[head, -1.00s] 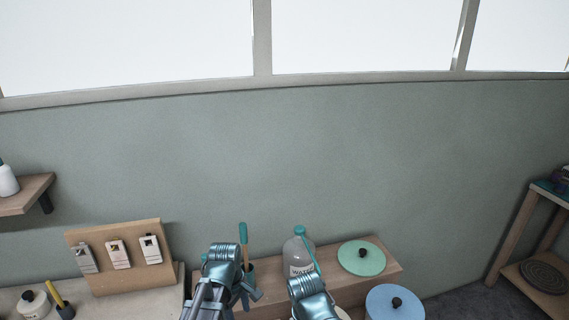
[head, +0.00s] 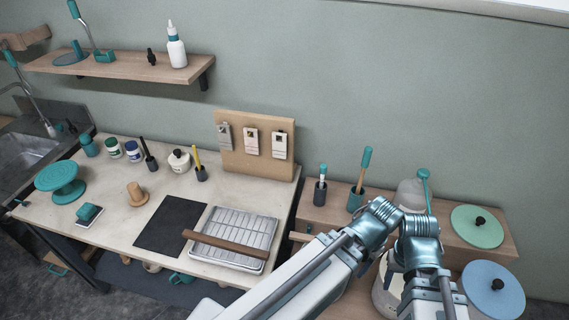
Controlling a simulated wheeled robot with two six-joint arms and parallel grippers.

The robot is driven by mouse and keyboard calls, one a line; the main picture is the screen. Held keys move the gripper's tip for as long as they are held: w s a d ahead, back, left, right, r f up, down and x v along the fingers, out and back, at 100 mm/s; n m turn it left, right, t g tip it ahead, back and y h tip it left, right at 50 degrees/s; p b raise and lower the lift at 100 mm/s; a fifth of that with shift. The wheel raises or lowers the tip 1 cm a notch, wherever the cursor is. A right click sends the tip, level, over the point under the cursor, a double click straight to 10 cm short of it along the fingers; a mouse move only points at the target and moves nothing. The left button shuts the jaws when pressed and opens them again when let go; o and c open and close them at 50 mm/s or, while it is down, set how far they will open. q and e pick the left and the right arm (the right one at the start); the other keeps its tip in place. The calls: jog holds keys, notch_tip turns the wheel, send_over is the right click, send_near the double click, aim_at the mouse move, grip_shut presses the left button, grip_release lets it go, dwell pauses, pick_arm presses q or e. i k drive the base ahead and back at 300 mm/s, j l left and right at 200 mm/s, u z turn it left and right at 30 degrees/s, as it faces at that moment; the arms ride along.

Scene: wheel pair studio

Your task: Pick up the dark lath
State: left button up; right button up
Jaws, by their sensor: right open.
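The dark lath (head: 225,250) is a long brown strip of wood. It lies slantwise across the front part of a ribbed metal tray (head: 268,228), with its left end reaching over a dark mat (head: 172,222). My right gripper (head: 414,238) is at the lower right, well to the right of the lath and apart from it. It is open, though its fingertips are hard to make out among the metal arm parts. I cannot make out my left gripper in this view.
A sample board (head: 254,165) stands behind the tray. A turntable (head: 60,182), jars and small tools stand on the table's left and back. A low wooden cabinet (head: 325,216) to the right holds brush pots, a bottle (head: 409,193) and a green lid (head: 477,226).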

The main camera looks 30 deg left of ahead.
aim_at(224, 244)
jog(key=j+u, duration=0.1)
jog(key=u, duration=0.3)
jog(key=j+u, duration=0.1)
jog(key=u, duration=0.25)
jog(key=j+u, duration=0.1)
jog(key=u, duration=0.3)
jog(key=i+u, duration=0.1)
jog(key=u, duration=0.3)
jog(key=k+l+z, duration=0.35)
jog(key=i+j, duration=0.05)
jog(key=j, duration=0.05)
